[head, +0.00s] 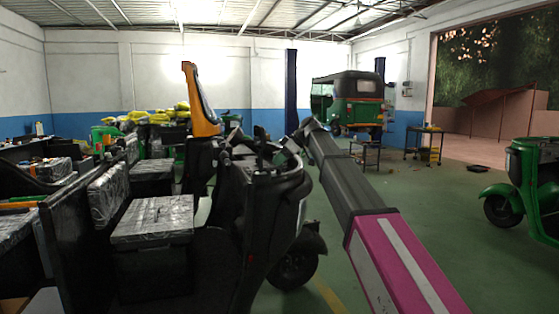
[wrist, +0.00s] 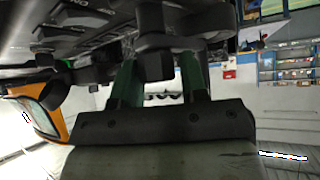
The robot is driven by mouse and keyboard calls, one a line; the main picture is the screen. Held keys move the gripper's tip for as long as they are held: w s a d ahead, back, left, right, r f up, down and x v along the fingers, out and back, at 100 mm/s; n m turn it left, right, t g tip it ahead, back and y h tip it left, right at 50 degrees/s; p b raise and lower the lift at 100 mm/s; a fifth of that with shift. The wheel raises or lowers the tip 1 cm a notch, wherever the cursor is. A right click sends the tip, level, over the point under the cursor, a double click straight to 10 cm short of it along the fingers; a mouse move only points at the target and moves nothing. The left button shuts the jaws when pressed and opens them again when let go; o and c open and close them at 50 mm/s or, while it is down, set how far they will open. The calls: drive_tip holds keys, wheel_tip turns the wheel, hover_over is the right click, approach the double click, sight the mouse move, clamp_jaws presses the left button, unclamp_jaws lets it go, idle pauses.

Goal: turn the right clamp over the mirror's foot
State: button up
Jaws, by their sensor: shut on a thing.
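In the wrist view my gripper (wrist: 156,64) has its two green fingers on either side of a small black block (wrist: 153,52). It is shut on this block, which seems to be the right clamp on the black dashboard (wrist: 88,22). The orange-backed mirror (wrist: 52,112) shows at the left of the wrist view, apart from my fingers. My gripper is not clear in the head view.
Wrapped seats or boxes (head: 152,220) fill the left foreground. A green rickshaw (head: 352,100) stands at the back, and another green vehicle (head: 530,185) at the right edge. A small table (head: 424,140) stands far right. The green floor (head: 440,210) between them is mostly clear.

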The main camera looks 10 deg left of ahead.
drive_tip(key=o, duration=0.8)
drive_tip(key=shift+w+a+f, duration=0.1)
drive_tip(key=shift+a+f, duration=0.05)
drive_tip(key=shift+a, duration=0.05)
drive_tip(key=v, duration=1.1)
drive_tip(key=shift+a, duration=0.1)
drive_tip(key=s+d+f+m+t+h, duration=0.15)
drive_tip(key=d+f+m, duration=0.35)
drive_tip(key=f, duration=0.7)
drive_tip(key=s+d+f+m+h, duration=0.1)
drive_tip(key=s+d+f+m, duration=0.1)
drive_tip(key=d+f, duration=0.75)
drive_tip(key=s+d+f+m+h, duration=0.1)
drive_tip(key=d+f+m+h, duration=0.2)
drive_tip(key=f, duration=1.1)
drive_tip(key=s+d+f+m+h, duration=0.1)
drive_tip(key=s+d+f+m, duration=0.3)
drive_tip(key=s+d+f, duration=0.5)
drive_tip(key=s+d+f+m+h, duration=0.2)
drive_tip(key=s+d+f+m, duration=0.3)
drive_tip(key=s+d+f, duration=0.5)
wheel_tip(320, 180, down, 5)
drive_tip(key=shift+s+d+f+m, duration=0.2)
drive_tip(key=shift+s+m, duration=0.1)
drive_tip(key=shift+s, duration=0.85)
